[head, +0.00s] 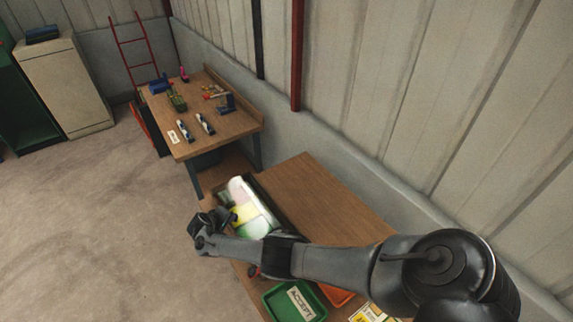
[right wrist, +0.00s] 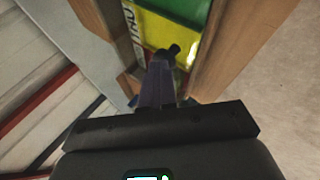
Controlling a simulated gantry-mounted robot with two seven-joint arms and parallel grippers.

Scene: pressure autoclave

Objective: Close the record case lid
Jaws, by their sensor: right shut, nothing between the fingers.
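The record case (head: 250,211) appears to be the open case on the near wooden table, with white, pink, yellow and green sheets showing inside. A dark raised edge, perhaps its lid, runs along its wall side; I cannot tell the lid's exact angle. My right gripper (head: 213,222) is at the case's left side, near the table edge, shut and empty. My right forearm hides the case's near end. In the right wrist view, the shut fingers (right wrist: 166,62) point toward yellow and green surfaces between wooden edges. My left gripper is not in view.
A green tray (head: 275,299) marked ACCEPT and an orange tray (head: 336,297) lie on the near table (head: 325,205), partly behind my arm. The table's wall side is clear. A farther workbench (head: 225,127) holds tools and small parts.

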